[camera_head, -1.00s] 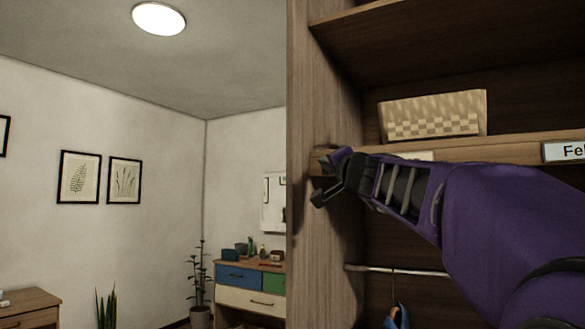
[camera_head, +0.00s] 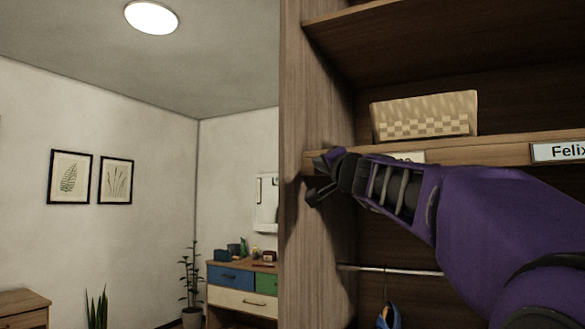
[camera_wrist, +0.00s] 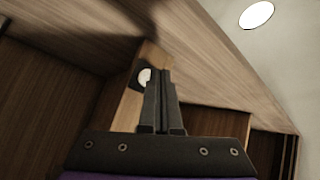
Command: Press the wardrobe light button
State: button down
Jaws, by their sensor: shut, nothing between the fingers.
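The light button is a round white disc (camera_wrist: 145,76) on a dark mount, at the end of a wooden shelf edge in the wrist view. My gripper (camera_wrist: 160,73) is shut and empty. Its dark fingertips are just right of the button in that view and partly overlap its right side. I cannot tell whether they touch it. In the head view my gripper (camera_head: 318,178) is at the left end of the wardrobe's middle shelf (camera_head: 480,150), by the side panel (camera_head: 315,240). The button is hidden there behind the gripper.
A woven basket (camera_head: 425,116) stands on the middle shelf above my arm. A name label (camera_head: 558,152) is on the shelf edge at right. A hanging rail (camera_head: 390,270) runs below the arm. Open room with a drawer chest (camera_head: 243,300) lies left of the wardrobe.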

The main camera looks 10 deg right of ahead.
jog(key=shift+w+d, duration=0.25)
jog(key=shift+w, duration=0.15)
dwell(0.6)
jog(key=shift+s+a+b, duration=0.45)
jog(key=shift+s+a, duration=0.1)
jog(key=shift+s, duration=0.25)
jog(key=s+a+b, duration=0.2)
jog(key=s+a, duration=0.1)
jog(key=s, duration=0.2)
jog(key=shift+a, duration=0.35)
jog(key=shift+d+r, duration=0.1)
jog(key=shift+r, duration=0.05)
